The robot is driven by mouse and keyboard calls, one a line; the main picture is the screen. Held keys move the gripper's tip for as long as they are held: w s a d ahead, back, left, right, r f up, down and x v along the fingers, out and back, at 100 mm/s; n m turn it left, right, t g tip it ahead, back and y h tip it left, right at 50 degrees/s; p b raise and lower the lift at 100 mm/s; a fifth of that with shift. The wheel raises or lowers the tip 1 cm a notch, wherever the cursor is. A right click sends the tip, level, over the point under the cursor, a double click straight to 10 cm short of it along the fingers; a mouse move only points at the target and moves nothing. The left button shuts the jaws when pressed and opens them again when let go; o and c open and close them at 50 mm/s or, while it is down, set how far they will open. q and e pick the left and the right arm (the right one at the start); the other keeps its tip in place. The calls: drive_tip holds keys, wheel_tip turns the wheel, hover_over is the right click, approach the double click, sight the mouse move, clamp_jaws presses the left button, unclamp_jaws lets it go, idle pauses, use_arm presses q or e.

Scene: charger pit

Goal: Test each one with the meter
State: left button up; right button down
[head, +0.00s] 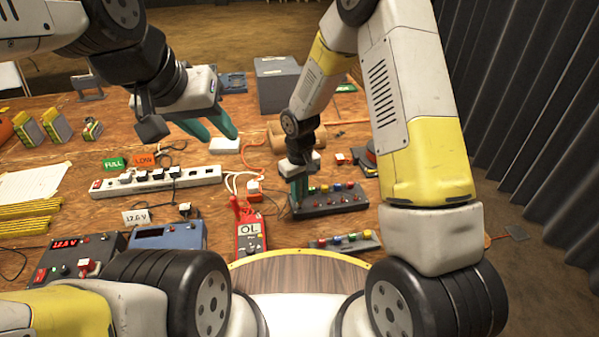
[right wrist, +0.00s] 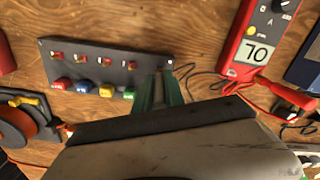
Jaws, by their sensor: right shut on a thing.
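The red meter (head: 250,240) lies on the wooden table with "OL" on its display. It shows upside down in the right wrist view (right wrist: 257,52). A dark block (head: 335,205) right of it carries a row of small red pieces and coloured pieces; it also fills the upper left of the right wrist view (right wrist: 100,73). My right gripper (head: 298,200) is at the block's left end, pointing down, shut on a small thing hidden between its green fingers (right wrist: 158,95). My left gripper (head: 212,136) is open and empty above the table, behind the white power strip.
A white power strip (head: 155,182) lies at left. A grey rack with coloured pieces (head: 345,241) lies near the front. A red-display box (head: 77,257) and a blue box (head: 170,235) stand front left. A grey box (head: 277,85) stands at the back. Cables lie around the meter.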

drive_tip(key=shift+f, duration=0.65)
idle(0.8)
drive_tip(key=c, duration=1)
unclamp_jaws()
drive_tip(key=shift+r, duration=3.75)
